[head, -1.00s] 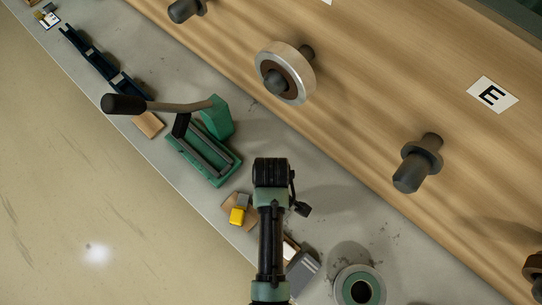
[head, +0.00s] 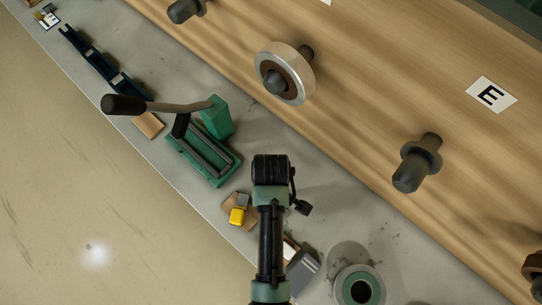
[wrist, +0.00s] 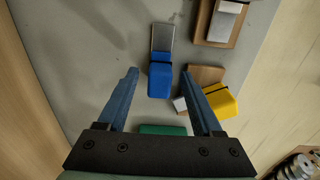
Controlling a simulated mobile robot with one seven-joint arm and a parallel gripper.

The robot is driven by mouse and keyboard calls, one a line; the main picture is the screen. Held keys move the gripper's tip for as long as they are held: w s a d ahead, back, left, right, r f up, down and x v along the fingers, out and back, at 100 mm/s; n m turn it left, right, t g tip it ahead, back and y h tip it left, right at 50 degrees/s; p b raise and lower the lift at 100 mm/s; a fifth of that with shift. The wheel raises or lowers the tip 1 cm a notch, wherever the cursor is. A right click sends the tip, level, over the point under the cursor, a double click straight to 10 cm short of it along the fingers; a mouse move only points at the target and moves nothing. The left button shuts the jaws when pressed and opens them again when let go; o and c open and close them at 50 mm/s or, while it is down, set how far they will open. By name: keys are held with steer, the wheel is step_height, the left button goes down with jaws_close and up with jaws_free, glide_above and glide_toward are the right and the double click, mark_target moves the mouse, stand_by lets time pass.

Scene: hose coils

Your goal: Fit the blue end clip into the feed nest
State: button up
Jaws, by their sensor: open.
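The blue end clip (wrist: 160,80) lies on the grey bench in the wrist view, with a flat grey metal piece (wrist: 163,38) at its far end. My gripper (wrist: 160,73) is open, with its two fingers apart on either side of the clip; no contact is visible. The head view does not show the clip, and my arm hides the gripper there. A green lever device (head: 205,155) with a long black-handled lever stands on the bench, left of my arm. I cannot tell which part is the feed nest.
A yellow clip (wrist: 219,101) sits on a wooden block close to the right finger; it also shows in the head view (head: 237,216). Another wooden block (wrist: 220,22) bears a grey piece.

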step_height(320, 180, up, 11)
steer(key=shift+f, duration=0.2)
stand_by(0.6)
